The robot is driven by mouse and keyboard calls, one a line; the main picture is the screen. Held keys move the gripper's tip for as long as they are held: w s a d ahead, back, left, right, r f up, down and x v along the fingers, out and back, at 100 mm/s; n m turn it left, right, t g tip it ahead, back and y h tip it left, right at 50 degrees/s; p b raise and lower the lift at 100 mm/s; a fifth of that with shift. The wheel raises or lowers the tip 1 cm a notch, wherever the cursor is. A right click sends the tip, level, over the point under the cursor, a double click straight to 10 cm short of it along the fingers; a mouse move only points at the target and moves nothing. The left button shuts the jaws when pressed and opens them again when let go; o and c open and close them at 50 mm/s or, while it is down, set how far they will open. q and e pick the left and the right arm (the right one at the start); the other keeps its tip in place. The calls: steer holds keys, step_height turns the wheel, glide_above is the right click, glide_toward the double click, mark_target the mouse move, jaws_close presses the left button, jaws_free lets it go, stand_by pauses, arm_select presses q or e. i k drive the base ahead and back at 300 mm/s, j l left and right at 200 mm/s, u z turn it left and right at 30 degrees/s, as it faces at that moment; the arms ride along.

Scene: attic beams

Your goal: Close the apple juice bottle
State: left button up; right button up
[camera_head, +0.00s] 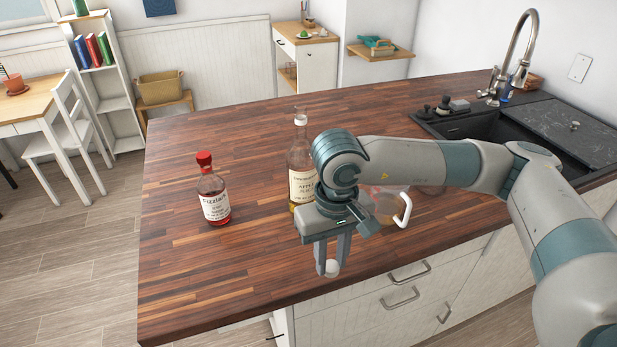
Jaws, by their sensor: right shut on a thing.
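The apple juice bottle (301,184) stands upright on the wooden counter, a tall bottle with a cream label and a pale top at its neck. My right arm hides part of its right side. My right gripper (330,266) points down near the counter's front edge, in front of the bottle and apart from it. Its fingers are shut on a small round white cap (332,268). My left gripper is not in view.
A red-capped bottle (213,194) stands on the counter to the left. A glass jug with a white handle (404,210) is partly hidden behind my right gripper and arm. A black sink (482,124) is at the right. The counter's left front is clear.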

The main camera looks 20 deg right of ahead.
mark_target(301, 172)
steer(key=l+u, duration=0.15)
steer(key=l, duration=0.35)
steer(key=k+l+u, duration=0.15)
steer(key=l, duration=0.35)
steer(key=l+u, duration=0.15)
steer(key=l, duration=0.35)
steer(key=k+l+u, duration=0.15)
steer(key=l, duration=0.3)
